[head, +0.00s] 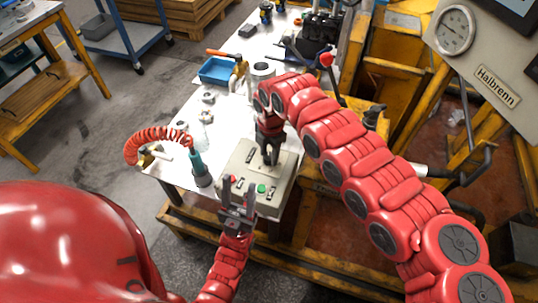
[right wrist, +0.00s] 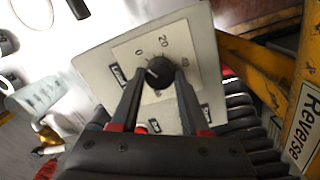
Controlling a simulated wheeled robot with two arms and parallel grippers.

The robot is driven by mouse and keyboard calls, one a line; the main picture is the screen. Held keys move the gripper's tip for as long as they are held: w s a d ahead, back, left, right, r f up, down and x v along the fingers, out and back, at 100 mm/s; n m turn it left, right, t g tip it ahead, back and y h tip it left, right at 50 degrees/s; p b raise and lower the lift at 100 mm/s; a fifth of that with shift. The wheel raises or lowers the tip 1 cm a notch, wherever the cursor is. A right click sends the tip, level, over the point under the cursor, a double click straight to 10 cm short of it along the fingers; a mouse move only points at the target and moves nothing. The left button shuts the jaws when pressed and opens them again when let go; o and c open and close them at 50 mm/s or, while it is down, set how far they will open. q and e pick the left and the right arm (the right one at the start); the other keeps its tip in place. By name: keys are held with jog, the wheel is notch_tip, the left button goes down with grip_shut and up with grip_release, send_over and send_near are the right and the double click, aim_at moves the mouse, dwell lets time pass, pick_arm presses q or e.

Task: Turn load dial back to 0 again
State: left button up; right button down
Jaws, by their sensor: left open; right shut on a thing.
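The load dial (right wrist: 160,75) is a black round knob on a pale scale plate (right wrist: 128,52) marked 0, 20 and 40. My right gripper (head: 270,160) reaches down onto the control box (head: 238,158). In the right wrist view its two fingers are shut on the dial, one on each side. A small white mark shows on the knob's left part, below the 0; its exact reading is hard to tell. My left gripper (head: 239,184) is open and empty at the box's front edge, near a green button (head: 261,188).
The box stands on the near end of a white table (head: 178,160). A blue tray (head: 216,71) lies farther back. A gauge panel (head: 500,75) and yellow frames are on the right.

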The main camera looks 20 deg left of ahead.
dwell(0.5)
jog(key=shift+c, duration=2)
grip_release()
jog(key=shift+r, duration=0.1)
jog(key=shift+w+r, duration=0.1)
jog(key=shift+r, duration=0.25)
notch_tip(320, 180, up, 16)
jog(key=b, duration=0.1)
jog(key=shift+s+d+r+b, duration=0.2)
jog(key=shift+s+d+b, duration=0.1)
jog(key=shift+d, duration=0.1)
